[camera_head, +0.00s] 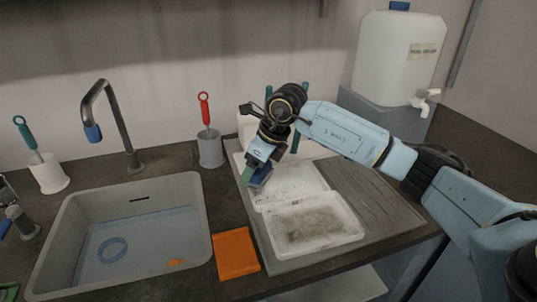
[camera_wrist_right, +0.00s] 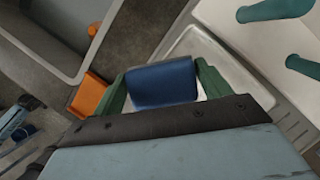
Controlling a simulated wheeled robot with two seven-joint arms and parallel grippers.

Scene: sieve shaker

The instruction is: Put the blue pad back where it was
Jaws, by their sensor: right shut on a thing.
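The blue pad (camera_wrist_right: 162,84) is between the green fingers of my right gripper (camera_wrist_right: 160,88) in the right wrist view. My right gripper (camera_head: 255,178) is shut on it. In the head view the blue pad (camera_head: 261,174) shows as a small dark blue edge beside the green finger, above the back left part of the white trays. It looks held above them, though the exact height is hard to tell. An orange pad (camera_head: 236,253) lies flat on the counter between the sink and the drainer. My left gripper is not in view.
The sink (camera_head: 206,232) holds water, a blue ring (camera_head: 112,250) and a small orange thing. A white tray (camera_head: 358,232) with brown residue sits on the drainer (camera_head: 385,205). A grey cup (camera_head: 210,150) with a red-handled brush, the tap (camera_head: 118,125) and a large water container (camera_head: 398,60) stand behind.

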